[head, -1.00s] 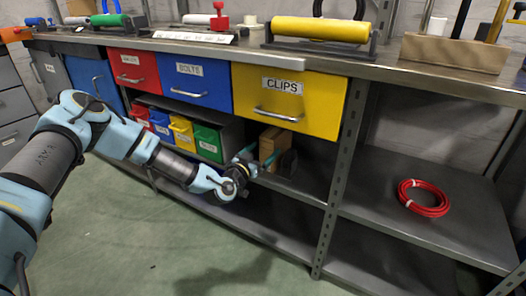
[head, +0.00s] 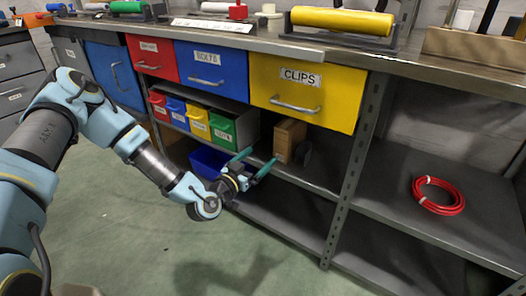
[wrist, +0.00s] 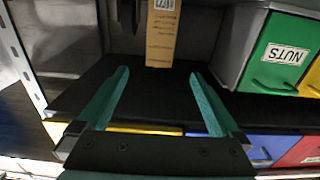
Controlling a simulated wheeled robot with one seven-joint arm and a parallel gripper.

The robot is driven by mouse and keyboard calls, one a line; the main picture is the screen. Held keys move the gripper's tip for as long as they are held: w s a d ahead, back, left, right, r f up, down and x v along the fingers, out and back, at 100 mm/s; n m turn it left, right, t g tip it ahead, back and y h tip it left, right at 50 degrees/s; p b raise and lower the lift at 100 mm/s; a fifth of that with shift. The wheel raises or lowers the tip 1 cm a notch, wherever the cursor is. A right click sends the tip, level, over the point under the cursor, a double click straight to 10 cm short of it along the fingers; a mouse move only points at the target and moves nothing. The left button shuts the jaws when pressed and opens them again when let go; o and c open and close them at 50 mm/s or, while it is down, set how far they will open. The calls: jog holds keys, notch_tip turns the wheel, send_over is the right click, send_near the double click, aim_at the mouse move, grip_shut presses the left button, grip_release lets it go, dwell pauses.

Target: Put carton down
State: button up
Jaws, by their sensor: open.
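The brown carton (head: 285,142) stands upright on the middle shelf (head: 325,172), under the yellow CLIPS drawer. My gripper (head: 259,160) is open and empty, in front of the shelf's edge, a little left of and lower than the carton. In the wrist view the carton (wrist: 161,40) lies just beyond the open fingertips (wrist: 160,74), lined up with the gap between them. The fingers look clear of it. The carton's far side is hidden.
The green NUTS bin (head: 222,131) stands left of the carton, beside other small bins. A dark object (head: 304,153) is close at its right. A blue bin (head: 207,162) sits below, behind my gripper. A red coil (head: 438,196) lies on the right shelf.

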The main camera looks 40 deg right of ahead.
jog(key=shift+a, duration=0.25)
jog(key=w+a+r+n+y, duration=0.1)
jog(key=w+a+y, duration=0.55)
jog(key=a, duration=0.55)
jog(key=w+a+r+n+y, duration=0.15)
jog(key=w+a+y, duration=0.45)
jog(key=a, duration=0.6)
jog(key=a+r+n+g+y, duration=0.1)
jog(key=a+r+n+y, duration=0.35)
jog(key=a, duration=1.05)
jog(key=s+a+r+n+g, duration=0.2)
jog(key=s+a+r+n, duration=0.5)
jog(key=s+a+r, duration=0.1)
jog(key=shift+s+a, duration=0.6)
